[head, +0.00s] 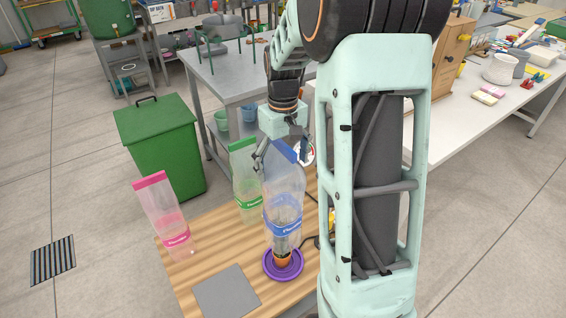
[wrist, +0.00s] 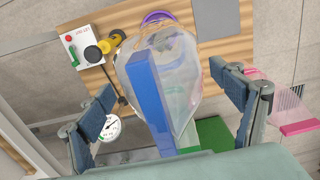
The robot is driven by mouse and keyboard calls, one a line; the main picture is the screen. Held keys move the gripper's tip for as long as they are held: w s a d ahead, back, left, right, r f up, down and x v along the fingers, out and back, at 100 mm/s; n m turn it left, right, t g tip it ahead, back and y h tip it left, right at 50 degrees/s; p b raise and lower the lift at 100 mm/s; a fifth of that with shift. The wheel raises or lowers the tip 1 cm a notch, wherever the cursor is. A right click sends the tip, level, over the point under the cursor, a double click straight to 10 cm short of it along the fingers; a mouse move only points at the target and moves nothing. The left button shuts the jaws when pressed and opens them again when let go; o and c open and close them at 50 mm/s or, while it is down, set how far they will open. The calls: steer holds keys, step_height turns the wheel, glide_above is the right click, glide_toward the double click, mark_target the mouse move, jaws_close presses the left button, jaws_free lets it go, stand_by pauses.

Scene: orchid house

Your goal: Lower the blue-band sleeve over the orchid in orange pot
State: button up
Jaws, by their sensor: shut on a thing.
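The blue-band sleeve (head: 284,185) is clear plastic with a blue top strip and a blue lower band. It stands roughly upright above the purple saucer (head: 269,273). The orange pot (head: 283,259) sits on that saucer, its upper part close to the sleeve's narrow lower end. Dark plant parts show through the sleeve's lower half; whether its lower edge touches the pot is unclear. My gripper (head: 277,150) is shut on the sleeve near its top. In the wrist view the blue strip (wrist: 150,100) of the sleeve lies between my widely spaced fingers (wrist: 166,88).
A green-band sleeve (head: 245,178) stands close behind left, and a pink-band sleeve (head: 164,215) at the wooden table's left edge. A grey plate (head: 226,292) lies in front. A green bin (head: 160,147) stands beyond. A white control box (wrist: 82,46) shows in the wrist view.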

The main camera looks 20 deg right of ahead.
steer(key=shift+f+b, duration=1.6)
steer(key=shift+f, duration=1.1)
step_height(320, 180, down, 7)
steer(key=b, duration=0.4)
steer(key=shift+f+b, duration=1.15)
steer(key=shift+f, duration=0.5)
steer(key=shift+f+b, duration=0.35)
steer(key=shift+f, duration=0.55)
